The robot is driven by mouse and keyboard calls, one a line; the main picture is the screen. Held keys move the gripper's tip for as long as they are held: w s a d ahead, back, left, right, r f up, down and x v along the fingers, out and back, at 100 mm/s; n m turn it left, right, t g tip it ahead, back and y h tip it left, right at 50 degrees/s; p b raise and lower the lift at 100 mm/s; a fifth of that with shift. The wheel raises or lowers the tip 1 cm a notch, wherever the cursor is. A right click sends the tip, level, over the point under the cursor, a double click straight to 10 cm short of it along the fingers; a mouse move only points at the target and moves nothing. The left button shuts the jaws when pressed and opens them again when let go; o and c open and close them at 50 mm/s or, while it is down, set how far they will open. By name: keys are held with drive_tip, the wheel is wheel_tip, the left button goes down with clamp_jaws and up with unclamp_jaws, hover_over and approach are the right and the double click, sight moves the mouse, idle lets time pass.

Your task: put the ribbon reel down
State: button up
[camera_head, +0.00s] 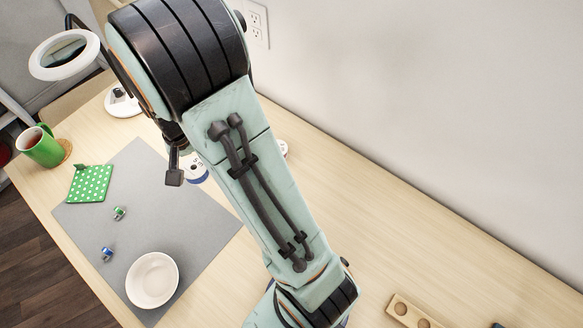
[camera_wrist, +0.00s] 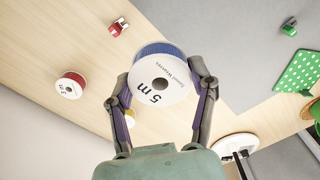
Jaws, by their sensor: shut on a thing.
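The ribbon reel (camera_wrist: 158,84), with a white face printed "5 m" and blue ribbon round it, sits between the two fingers of my gripper (camera_wrist: 164,88) in the wrist view. The fingers are shut on its sides. In the head view, part of the reel (camera_head: 198,178) shows beside a dark finger of my gripper, near the grey mat's (camera_head: 196,232) upper right edge; my arm hides the rest. I cannot tell whether the reel touches the table.
A red reel (camera_wrist: 69,86), a partly hidden yellow one (camera_wrist: 105,121) and a red bobbin (camera_wrist: 118,27) are on the table. A green dotted square (camera_head: 90,184), white bowl (camera_head: 152,280), mug (camera_head: 42,147) and ring lamp (camera_head: 64,72) stand left. Bare table shows around the reel.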

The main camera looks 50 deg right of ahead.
drive_tip(key=s+d+f+m, duration=0.3)
drive_tip(key=s+d+m, duration=0.15)
drive_tip(key=d, duration=0.55)
drive_tip(key=m, duration=0.5)
hover_over(314, 178)
drive_tip(key=f, duration=0.2)
wheel_tip(314, 178, down, 7)
drive_tip(key=shift+s, duration=0.1)
drive_tip(key=shift+f, duration=0.35)
drive_tip(key=shift+f, duration=0.1)
drive_tip(key=o, duration=1)
